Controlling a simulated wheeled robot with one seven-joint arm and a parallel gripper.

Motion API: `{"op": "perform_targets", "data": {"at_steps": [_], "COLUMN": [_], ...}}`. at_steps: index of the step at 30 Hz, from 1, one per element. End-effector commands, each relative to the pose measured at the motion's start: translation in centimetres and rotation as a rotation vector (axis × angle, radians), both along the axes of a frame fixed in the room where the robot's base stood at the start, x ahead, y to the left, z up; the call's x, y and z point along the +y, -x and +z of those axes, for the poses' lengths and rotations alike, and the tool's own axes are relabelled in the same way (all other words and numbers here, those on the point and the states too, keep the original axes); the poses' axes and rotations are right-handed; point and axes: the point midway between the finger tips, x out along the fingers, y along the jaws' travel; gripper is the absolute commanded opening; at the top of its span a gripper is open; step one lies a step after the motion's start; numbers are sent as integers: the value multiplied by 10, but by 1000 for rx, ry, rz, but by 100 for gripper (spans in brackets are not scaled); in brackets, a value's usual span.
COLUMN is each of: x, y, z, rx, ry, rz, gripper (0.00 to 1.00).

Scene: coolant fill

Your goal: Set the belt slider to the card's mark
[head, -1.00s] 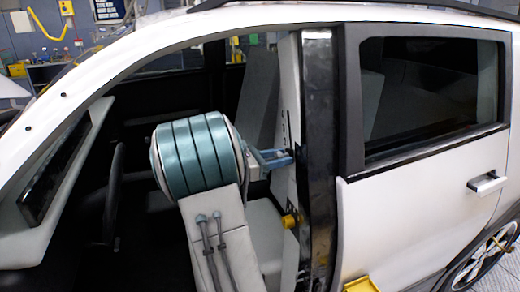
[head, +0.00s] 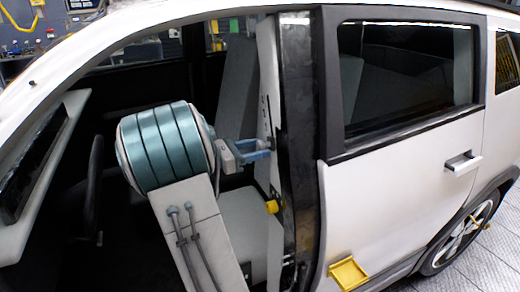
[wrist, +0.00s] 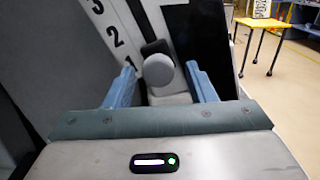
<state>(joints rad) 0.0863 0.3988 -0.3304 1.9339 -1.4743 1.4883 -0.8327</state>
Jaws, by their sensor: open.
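The belt slider shows in the wrist view as a round grey knob (wrist: 158,70) with a dark block behind it. It stands beside a white scale strip (wrist: 122,35) with the numbers 1, 2 and 3, close to the 1. My gripper (wrist: 160,84) is open, with one blue finger on each side of the knob; I cannot tell whether either touches it. In the head view my gripper (head: 262,150) reaches through the front door opening to the dark door pillar (head: 298,150), and the slider is hidden there. I cannot make out the card for certain.
A yellow knob (head: 272,206) sits low by the pillar. A yellow tray (head: 347,272) is on the lower rear door (head: 410,200). A steering wheel (head: 93,190) is at the left inside the car. A yellow table (wrist: 262,25) stands far off in the wrist view.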

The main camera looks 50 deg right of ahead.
Motion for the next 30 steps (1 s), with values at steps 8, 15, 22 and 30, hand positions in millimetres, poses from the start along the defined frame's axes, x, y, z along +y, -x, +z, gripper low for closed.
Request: {"op": "perform_targets", "data": {"at_steps": [8, 15, 22, 30], "x": [59, 99, 112, 113], "y": [-26, -42, -47, -47], "z": [-3, -2, -1, -1], "rx": [-1, 0, 0, 0], "ry": [-2, -2, -2, -2], "rz": [5, 1, -1, -1], "gripper": [50, 50, 50, 50]}}
